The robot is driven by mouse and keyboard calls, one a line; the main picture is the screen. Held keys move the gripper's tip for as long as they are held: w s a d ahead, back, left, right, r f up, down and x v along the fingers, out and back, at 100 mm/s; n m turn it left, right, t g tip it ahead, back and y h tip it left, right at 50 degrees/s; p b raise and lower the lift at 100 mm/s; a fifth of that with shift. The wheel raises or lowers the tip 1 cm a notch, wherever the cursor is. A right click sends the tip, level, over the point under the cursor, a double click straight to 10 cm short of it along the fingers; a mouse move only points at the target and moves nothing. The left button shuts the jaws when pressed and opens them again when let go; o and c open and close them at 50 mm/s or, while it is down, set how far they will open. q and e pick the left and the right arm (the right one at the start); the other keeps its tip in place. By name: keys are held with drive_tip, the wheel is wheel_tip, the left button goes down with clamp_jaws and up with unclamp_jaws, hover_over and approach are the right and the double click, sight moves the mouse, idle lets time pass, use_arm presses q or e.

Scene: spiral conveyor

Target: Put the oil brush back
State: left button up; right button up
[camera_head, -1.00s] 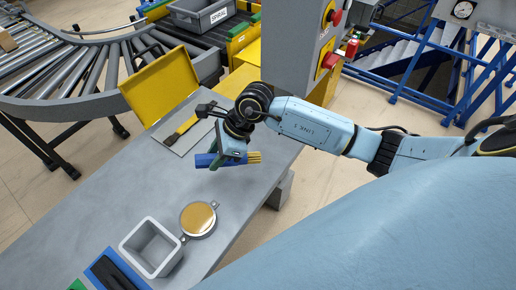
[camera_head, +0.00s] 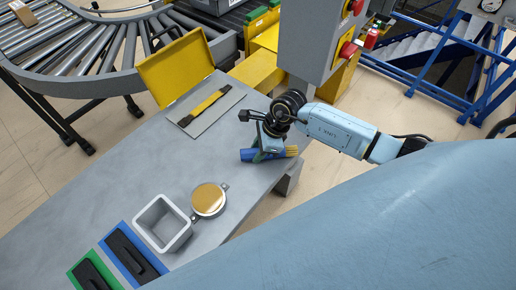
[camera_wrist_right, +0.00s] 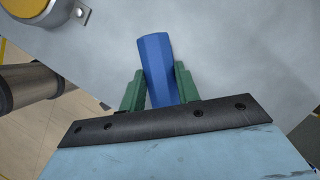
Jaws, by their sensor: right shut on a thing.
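The brush with a blue handle (camera_head: 249,156) and yellow bristles (camera_head: 291,151) is in my right gripper (camera_head: 266,150), at the table's right edge. The bristles point right in the head view. In the right wrist view the blue handle (camera_wrist_right: 155,58) sits between the green fingers of the shut gripper (camera_wrist_right: 160,82); the bristles are hidden there. I cannot tell how high the brush is above the table. My left gripper is not in view.
On the grey table (camera_head: 110,190) are an open grey container (camera_head: 186,240), a round gold-topped tin (camera_head: 208,199), and blue (camera_head: 112,259) and green (camera_head: 77,277) trays with black inserts.

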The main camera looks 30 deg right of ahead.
drive_tip(key=shift+f, duration=0.1)
drive_tip(key=o, duration=1.1)
drive_tip(key=v, duration=1.2)
